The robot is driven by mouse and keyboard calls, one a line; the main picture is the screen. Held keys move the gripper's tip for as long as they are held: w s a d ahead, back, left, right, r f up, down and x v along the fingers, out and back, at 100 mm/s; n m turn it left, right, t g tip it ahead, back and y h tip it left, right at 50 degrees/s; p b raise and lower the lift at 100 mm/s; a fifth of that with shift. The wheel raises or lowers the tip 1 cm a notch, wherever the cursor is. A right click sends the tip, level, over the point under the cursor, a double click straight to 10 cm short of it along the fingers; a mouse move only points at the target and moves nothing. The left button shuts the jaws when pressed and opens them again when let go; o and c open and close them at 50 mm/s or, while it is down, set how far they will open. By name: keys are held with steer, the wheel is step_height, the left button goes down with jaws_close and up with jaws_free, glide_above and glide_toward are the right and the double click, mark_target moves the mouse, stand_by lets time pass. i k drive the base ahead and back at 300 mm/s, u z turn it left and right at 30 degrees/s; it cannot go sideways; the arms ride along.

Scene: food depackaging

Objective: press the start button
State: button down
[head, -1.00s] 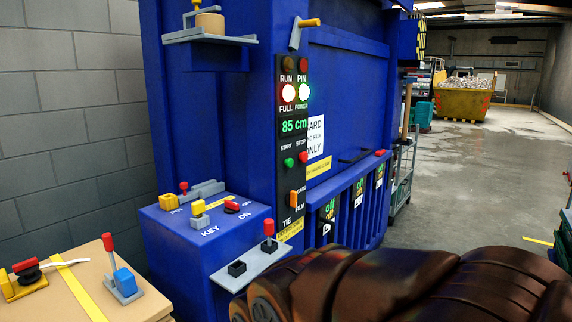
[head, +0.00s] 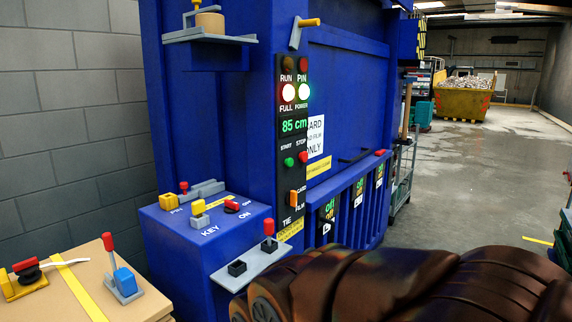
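The green start button (head: 289,162) sits under the START label on the black control panel (head: 291,215) of the blue baler. The red stop button (head: 302,157) is just to its right, under STOP. Nothing covers or touches the start button. A dark brown segment of my arm crosses the lower right of the head view, in front of the baler's lower part. My gripper's fingers do not show.
The panel display (head: 293,126) reads 85 cm, with two lit lamps above it. An orange switch (head: 293,199) sits below. A grey shelf with a red-knobbed lever (head: 268,236) juts out at front. A cardboard box (head: 85,300) stands at left. Open floor lies right.

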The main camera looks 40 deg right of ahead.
mark_target(288, 162)
steer(key=u, duration=0.4)
steer(key=i, duration=1.25)
steer(key=z, duration=1)
